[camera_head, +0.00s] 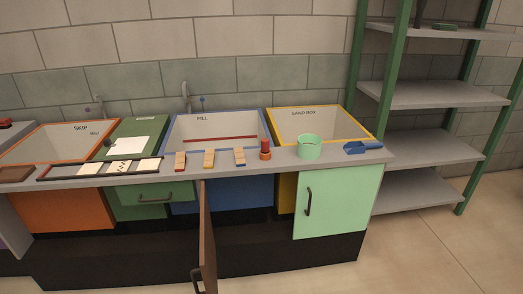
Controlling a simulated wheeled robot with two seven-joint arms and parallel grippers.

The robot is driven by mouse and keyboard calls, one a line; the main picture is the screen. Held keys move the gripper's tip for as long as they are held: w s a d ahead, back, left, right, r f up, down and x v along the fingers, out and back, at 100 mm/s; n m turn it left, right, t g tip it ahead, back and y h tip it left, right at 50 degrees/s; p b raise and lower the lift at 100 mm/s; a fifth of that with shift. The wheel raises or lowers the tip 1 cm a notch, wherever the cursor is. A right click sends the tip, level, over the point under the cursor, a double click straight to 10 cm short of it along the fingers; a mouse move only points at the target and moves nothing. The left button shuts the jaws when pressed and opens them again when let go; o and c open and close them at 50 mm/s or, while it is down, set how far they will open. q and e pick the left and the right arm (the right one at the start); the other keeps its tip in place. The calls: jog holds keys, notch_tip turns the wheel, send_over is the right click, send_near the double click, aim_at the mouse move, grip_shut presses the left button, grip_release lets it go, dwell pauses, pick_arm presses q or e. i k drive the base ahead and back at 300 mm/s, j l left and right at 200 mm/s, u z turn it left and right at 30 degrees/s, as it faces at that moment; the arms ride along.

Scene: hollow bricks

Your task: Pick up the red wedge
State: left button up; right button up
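A small tan block with a red lower edge (180,161) stands on the front of the grey counter, left of two similar pieces. It looks like the red wedge, but it is too small to be sure of its shape. The similar piece with a yellow edge (209,158) and the one with a blue edge (239,157) stand to its right in a row. None of these pieces is touched by a gripper. Neither my left nor my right gripper shows in the head view.
The grey counter (340,163) holds an orange SKIP basin (40,133), blue FILL basin (175,125), yellow SAND BOX (368,134), a red-orange cylinder (265,148), mint ring (310,147), blue scoop (360,147) and dark tray (50,174). A brown cabinet door (207,235) stands open in front.

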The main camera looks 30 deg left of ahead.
aim_at(181, 160)
jog(key=k+j+u, duration=0.2)
jog(key=j, duration=0.25)
jog(key=j+u, duration=0.25)
jog(key=j, duration=0.2)
jog(key=k+j+u, duration=0.2)
jog(key=j, duration=0.3)
jog(key=i+l, duration=0.05)
jog(key=i, duration=0.05)
